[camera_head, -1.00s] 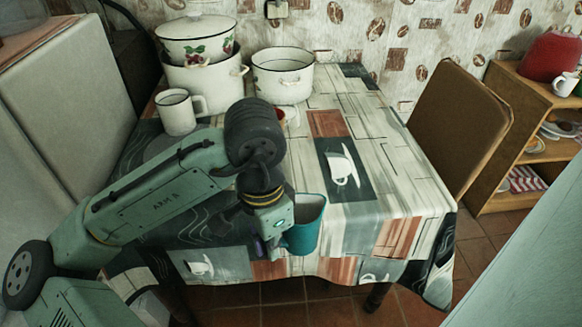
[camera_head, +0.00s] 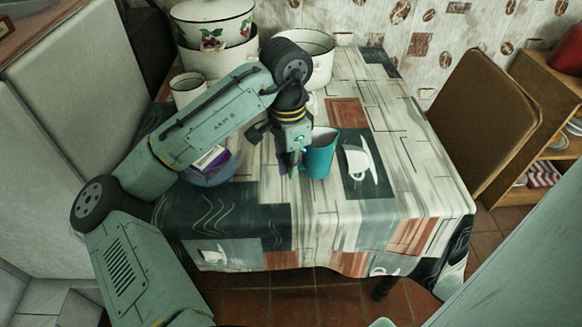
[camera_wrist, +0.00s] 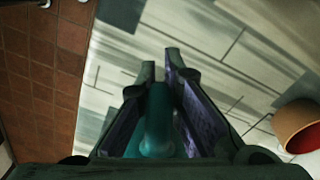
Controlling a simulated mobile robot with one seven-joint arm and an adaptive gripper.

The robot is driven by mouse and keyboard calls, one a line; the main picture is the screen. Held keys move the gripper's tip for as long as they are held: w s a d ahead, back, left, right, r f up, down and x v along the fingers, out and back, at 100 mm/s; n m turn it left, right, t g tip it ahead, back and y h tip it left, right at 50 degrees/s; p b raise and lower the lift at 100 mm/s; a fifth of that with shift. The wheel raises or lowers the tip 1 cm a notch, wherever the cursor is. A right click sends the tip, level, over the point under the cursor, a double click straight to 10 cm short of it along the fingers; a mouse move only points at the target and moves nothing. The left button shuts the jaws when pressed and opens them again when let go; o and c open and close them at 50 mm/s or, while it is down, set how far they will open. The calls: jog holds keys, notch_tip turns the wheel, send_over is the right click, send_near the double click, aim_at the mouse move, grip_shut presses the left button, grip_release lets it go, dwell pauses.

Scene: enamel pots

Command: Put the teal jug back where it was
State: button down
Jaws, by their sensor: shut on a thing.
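The teal jug (camera_head: 318,160) is upright over the left-middle part of the table, just left of a printed cup picture on the cloth. My gripper (camera_head: 291,166) is at the jug's left side, pointing down. In the wrist view my gripper's fingers (camera_wrist: 158,95) are closed on both sides of the jug's teal handle (camera_wrist: 157,125). The jug's body is mostly hidden there. I cannot tell whether the jug's base touches the cloth.
A blue bowl (camera_head: 215,178) holding a purple box is beneath my arm. An orange-brown cup (camera_wrist: 302,125) is nearby. The table's right is clear.

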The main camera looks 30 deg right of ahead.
jog(key=shift+w+d+f, duration=0.1)
jog(key=shift+w+d, duration=0.25)
jog(key=shift+w, duration=0.2)
jog(key=shift+f+p, duration=0.5)
jog(key=shift+f, duration=1.2)
jog(key=shift+f, duration=0.1)
jog(key=shift+f, duration=0.1)
jog(key=c, duration=1.7)
grip_release()
notch_tip(320, 180, up, 12)
jog(key=shift+w+a+r+b, duration=0.1)
jog(key=shift+w+r+b, duration=0.1)
jog(key=shift+b, duration=0.5)
